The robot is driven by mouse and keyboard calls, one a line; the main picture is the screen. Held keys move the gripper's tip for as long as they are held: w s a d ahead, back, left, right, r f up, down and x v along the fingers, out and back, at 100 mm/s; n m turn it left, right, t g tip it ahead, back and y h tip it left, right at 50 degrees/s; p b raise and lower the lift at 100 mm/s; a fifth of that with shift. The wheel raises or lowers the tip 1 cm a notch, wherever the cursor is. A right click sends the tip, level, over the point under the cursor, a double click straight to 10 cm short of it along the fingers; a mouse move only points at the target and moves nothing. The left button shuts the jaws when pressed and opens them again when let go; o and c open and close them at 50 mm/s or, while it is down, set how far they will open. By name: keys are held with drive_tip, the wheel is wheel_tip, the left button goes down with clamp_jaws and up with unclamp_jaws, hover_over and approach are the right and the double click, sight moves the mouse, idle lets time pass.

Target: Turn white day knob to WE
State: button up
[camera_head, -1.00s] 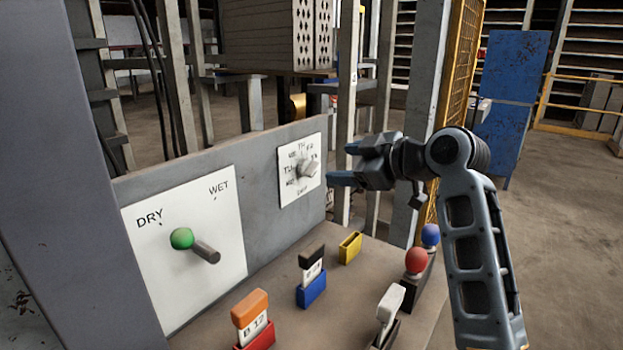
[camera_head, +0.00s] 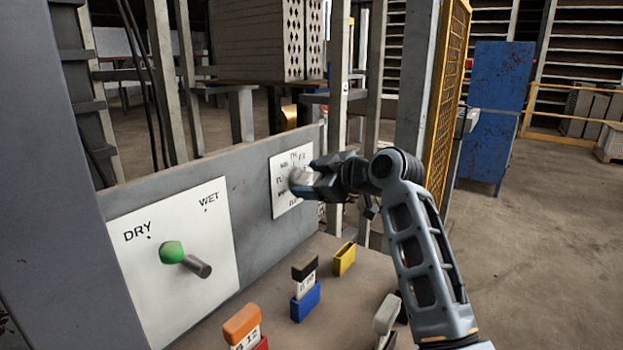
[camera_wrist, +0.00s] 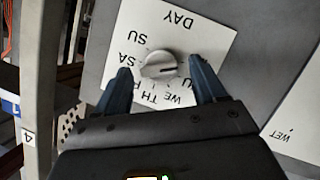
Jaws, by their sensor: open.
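The white day knob (camera_wrist: 160,66) sits on a white dial plate, with DAY, SU, SA, TH and WE readable upside down in the wrist view. A pale line on the knob runs roughly sideways; I cannot tell which day it points at. My gripper (camera_wrist: 160,63) is open, with one dark blue finger on each side of the knob and small gaps visible. The right finger covers part of the lettering. In the head view, my gripper (camera_head: 312,180) reaches the day plate (camera_head: 284,204) from the right and partly hides the knob (camera_head: 298,177).
Below, the ledge holds a blue holder (camera_head: 305,302), a yellow holder (camera_head: 344,259) and an orange-topped tag (camera_head: 242,323). A post stands right behind the panel.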

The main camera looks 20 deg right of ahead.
drive_tip(key=c, duration=1.1)
drive_tip(key=shift+o, duration=0.2)
drive_tip(key=shift+r, duration=0.1)
drive_tip(key=shift+d+r+m+g+y+p, duration=0.15)
drive_tip(key=shift+m+g+y+p, duration=0.3)
drive_tip(key=shift+m+p, duration=0.4)
drive_tip(key=m+y+p, duration=0.1)
drive_tip(key=m+g+p, duration=0.1)
drive_tip(key=shift+w+d+m+y, duration=0.15)
drive_tip(key=shift+w+m+y, duration=0.05)
drive_tip(key=shift+m+y, duration=0.15)
drive_tip(key=m+g+y+p, duration=0.1)
drive_tip(key=m, duration=0.2)
drive_tip(key=shift+w+d+y, duration=0.1)
drive_tip(key=shift+d+y, duration=0.05)
drive_tip(key=shift+y, duration=0.15)
drive_tip(key=shift+w+d+f+m+g+y, duration=0.15)
drive_tip(key=shift+m+g+y, duration=0.25)
drive_tip(key=shift+m, duration=0.45)
drive_tip(key=shift+f+m+g+y, duration=0.1)
drive_tip(key=shift+m+g+y, duration=0.05)
drive_tip(key=shift+m+y, duration=0.6)
